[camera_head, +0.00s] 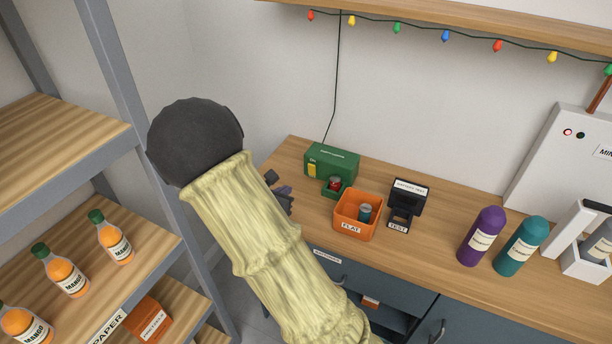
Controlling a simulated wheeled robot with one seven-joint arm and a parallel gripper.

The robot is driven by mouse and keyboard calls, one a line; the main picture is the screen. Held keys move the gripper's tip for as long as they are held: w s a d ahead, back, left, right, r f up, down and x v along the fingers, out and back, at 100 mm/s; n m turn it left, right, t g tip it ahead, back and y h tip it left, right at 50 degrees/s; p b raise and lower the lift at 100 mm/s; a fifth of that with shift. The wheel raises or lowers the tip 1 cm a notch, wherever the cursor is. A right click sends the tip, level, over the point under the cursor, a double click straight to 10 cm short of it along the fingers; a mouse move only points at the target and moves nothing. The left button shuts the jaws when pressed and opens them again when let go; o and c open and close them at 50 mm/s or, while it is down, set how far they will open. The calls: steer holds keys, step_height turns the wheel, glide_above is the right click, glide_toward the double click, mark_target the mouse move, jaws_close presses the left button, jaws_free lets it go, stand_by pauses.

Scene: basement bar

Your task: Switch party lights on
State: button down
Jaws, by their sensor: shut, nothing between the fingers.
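A string of coloured bulbs (445,36) hangs along the shelf edge at the top, with no clear glow. Its thin dark wire (334,90) runs down the wall to a green box (331,160) at the back left of the counter. The box has a yellow part on its front left and a small green holder with a red-topped battery (335,183) at its front. My gripper (284,199) is shut and empty, just left of the green box near the counter's left edge. It is partly hidden behind my pale-sleeved arm, so touching cannot be told.
An orange bin marked FLAT (345,225) holds a grey battery (365,212). A black battery tester (407,202) stands to its right, then purple (482,236) and teal (522,245) bottles. A shelving rack (135,130) with orange bottles stands close on the left.

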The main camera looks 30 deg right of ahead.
steer(key=shift+d, duration=0.1)
steer(key=p, duration=0.2)
glide_toward(311, 169)
steer(key=f, duration=0.1)
steer(key=w+d+f, duration=0.1)
steer(key=f, duration=0.1)
steer(key=shift+d, duration=0.25)
steer(key=shift+w+d+r+p, duration=0.25)
steer(key=shift+w+d+p, duration=0.1)
steer(key=shift+w+d, duration=1)
steer(key=shift+d, duration=0.2)
steer(key=shift+a, duration=0.1)
